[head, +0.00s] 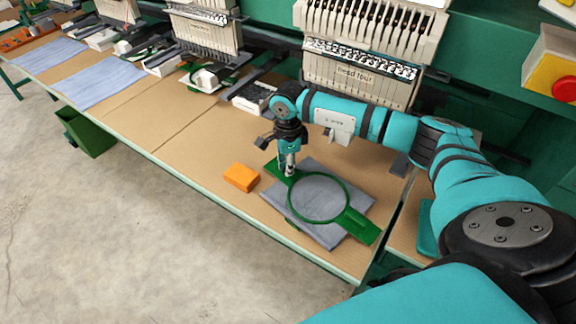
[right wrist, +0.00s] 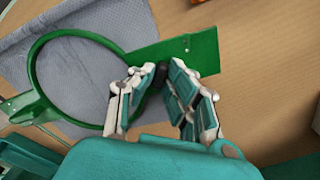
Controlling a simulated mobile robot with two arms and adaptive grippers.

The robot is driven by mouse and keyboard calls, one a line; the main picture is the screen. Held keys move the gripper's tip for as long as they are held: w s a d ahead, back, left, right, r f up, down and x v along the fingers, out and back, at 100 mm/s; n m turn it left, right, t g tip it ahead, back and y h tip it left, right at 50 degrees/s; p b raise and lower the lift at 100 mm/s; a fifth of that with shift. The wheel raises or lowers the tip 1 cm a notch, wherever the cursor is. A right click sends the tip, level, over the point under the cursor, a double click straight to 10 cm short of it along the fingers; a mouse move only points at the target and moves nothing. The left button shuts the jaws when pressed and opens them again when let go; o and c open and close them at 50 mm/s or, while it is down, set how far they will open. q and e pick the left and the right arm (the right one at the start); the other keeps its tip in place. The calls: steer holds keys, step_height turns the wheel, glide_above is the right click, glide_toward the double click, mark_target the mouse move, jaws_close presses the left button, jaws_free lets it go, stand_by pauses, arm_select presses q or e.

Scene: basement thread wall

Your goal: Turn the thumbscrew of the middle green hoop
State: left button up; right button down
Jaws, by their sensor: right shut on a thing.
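A green hoop (head: 357,226) with flat green arms on two sides lies on a grey cloth (head: 310,231) on the table; it also shows in the right wrist view (right wrist: 195,50). My right gripper (head: 289,171) points down at the hoop's far-left side, by the ring's edge. In the right wrist view its two fingertips (right wrist: 153,82) close around a small dark thumbscrew (right wrist: 160,71) beside the ring. The fingers partly hide the thumbscrew. Another green hoop (head: 203,88) shows farther left along the table. My left gripper is out of view.
An orange block (head: 241,177) sits left of the cloth. Embroidery machines (head: 363,75) line the back. Blue cloths (head: 100,82) lie farther left. The tabletop (head: 185,125) left of the block is bare. A green bin (head: 90,132) stands below the front edge.

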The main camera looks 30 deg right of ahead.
steer(key=m+b, duration=0.1)
steer(key=m, duration=0.4)
steer(key=shift+b, duration=0.3)
steer(key=m+b, duration=0.1)
steer(key=m, duration=0.4)
steer(key=shift+m, duration=0.4)
steer(key=c, duration=1.4)
jaws_free()
steer(key=shift+o, duration=0.2)
step_height(320, 180, up, 12)
